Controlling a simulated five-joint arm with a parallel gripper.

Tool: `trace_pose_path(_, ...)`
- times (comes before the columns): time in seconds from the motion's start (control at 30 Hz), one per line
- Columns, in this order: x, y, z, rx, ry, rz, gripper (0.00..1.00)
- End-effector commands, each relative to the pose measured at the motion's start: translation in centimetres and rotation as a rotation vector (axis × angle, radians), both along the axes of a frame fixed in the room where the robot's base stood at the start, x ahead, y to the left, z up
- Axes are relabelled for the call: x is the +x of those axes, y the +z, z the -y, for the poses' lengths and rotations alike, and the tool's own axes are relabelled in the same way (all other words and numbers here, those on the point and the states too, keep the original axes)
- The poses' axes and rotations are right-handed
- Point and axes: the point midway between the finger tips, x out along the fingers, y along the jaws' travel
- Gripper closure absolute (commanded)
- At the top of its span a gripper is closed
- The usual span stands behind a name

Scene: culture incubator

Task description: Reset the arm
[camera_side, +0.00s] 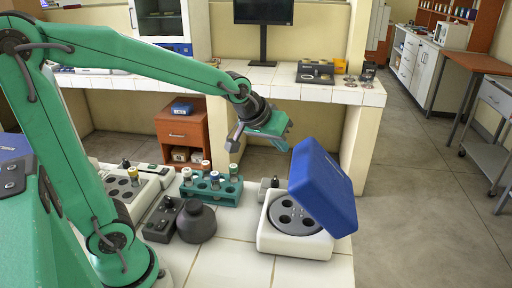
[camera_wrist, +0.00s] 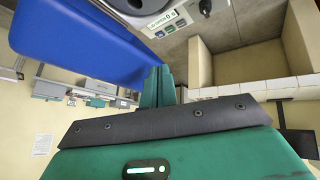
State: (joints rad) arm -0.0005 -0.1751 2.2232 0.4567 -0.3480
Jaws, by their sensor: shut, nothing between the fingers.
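My green arm reaches out over the white tiled bench. My gripper (camera_side: 286,130) is shut and empty, raised in the air above and slightly left of the blue lid in the side view. In the wrist view the two green fingers of my gripper (camera_wrist: 158,72) are together with nothing between them. A white centrifuge-like device (camera_side: 292,245) stands on the bench with its blue lid (camera_side: 324,187) tilted open, showing a rotor with round holes. The blue lid (camera_wrist: 75,40) also fills the upper left of the wrist view.
A teal rack (camera_side: 213,190) with several capped tubes stands left of the device. A dark rounded object (camera_side: 196,222), a dark block (camera_side: 162,218) and a white holed block (camera_side: 128,190) lie nearer my base. The bench front is clear.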

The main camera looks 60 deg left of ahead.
Motion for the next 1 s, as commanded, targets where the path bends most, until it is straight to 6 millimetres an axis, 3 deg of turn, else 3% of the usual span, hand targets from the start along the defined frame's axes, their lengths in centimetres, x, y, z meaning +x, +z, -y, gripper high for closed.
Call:
trace_pose_path(0.3, -7.9, 1.8, 0.0, 0.084, -0.122, -0.057, 1.00)
trace_pose_path(0.6, -14.8, 1.7, 0.0, 0.154, -0.236, -0.112, 1.00)
trace_pose_path(0.8, -17.4, 1.3, 0.0, 0.181, -0.283, -0.136, 1.00)
trace_pose_path(1.0, -18.1, 1.1, 0.0, 0.187, -0.297, -0.145, 1.00)
